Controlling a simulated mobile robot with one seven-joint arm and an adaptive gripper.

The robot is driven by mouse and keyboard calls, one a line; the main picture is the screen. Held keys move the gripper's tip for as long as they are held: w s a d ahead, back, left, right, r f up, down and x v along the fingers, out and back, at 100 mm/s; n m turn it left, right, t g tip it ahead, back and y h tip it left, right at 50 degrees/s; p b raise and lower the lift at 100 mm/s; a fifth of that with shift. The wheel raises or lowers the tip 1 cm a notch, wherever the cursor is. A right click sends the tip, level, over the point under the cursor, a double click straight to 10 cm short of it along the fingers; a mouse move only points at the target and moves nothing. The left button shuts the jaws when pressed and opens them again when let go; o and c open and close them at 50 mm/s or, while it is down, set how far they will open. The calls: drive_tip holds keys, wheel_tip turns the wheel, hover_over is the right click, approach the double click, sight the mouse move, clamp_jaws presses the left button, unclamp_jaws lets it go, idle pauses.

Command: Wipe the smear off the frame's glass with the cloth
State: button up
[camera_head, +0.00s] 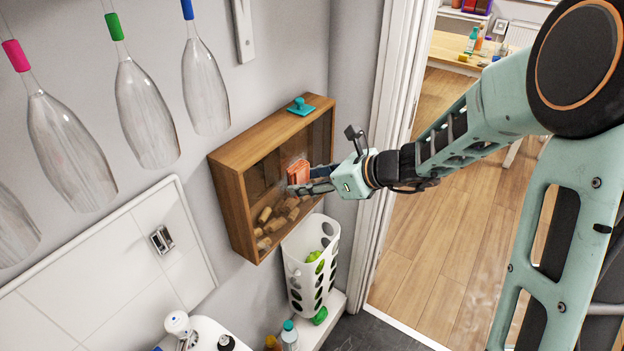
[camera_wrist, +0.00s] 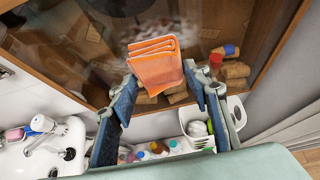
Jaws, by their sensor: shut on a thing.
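A folded orange cloth (camera_head: 298,172) is held at the tips of my gripper (camera_head: 312,181), in front of the wooden frame (camera_head: 228,205) on the wall. In the wrist view the cloth (camera_wrist: 156,66) sits between the two fingers of my gripper (camera_wrist: 160,84), against or very close to the glass; I cannot tell if it touches. A whitish smear (camera_wrist: 184,30) shows on the frame's glass around the cloth's upper edge, and the cloth hides part of that area. Several corks (camera_head: 274,222) lie behind the glass at the frame's bottom.
A small teal item (camera_head: 300,107) sits on top of the frame. A white perforated bin (camera_head: 300,271) hangs below its right end. Several clear bag-like holders (camera_head: 146,113) hang at the left. A door frame (camera_head: 392,110) stands right of the frame. A white tap (camera_wrist: 42,124) is lower left.

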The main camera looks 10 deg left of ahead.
drive_tip(key=shift+s+a+b, duration=0.4)
drive_tip(key=shift+s, duration=0.55)
drive_tip(key=shift+s+a+b, duration=0.45)
drive_tip(key=shift+s, duration=0.55)
drive_tip(key=shift+s+a+b, duration=0.4)
drive_tip(key=shift+s, duration=0.55)
drive_tip(key=shift+s+r+p, duration=0.1)
drive_tip(key=shift+r+p, duration=0.75)
drive_tip(key=shift+r, duration=0.15)
drive_tip(key=shift+w+d+p, duration=0.35)
drive_tip(key=shift+w+d, duration=0.15)
drive_tip(key=shift+w, duration=0.75)
drive_tip(key=shift+w+d+p, duration=0.35)
drive_tip(key=shift+w+d, duration=0.2)
drive_tip(key=shift+w, duration=0.65)
drive_tip(key=shift+w+d+p, duration=0.35)
drive_tip(key=shift+w+d, duration=0.15)
drive_tip(key=shift+w, duration=0.75)
drive_tip(key=shift+w+d+f+p, duration=0.1)
drive_tip(key=shift+w+d+p, duration=0.35)
drive_tip(key=shift+w, duration=0.7)
drive_tip(key=shift+w+d+r+p, duration=0.1)
drive_tip(key=shift+w+d+p, duration=0.4)
drive_tip(key=shift+w, duration=0.6)
drive_tip(key=shift+w+d+f+p, duration=0.1)
drive_tip(key=shift+w+d+p, duration=0.35)
drive_tip(key=shift+w, duration=0.7)
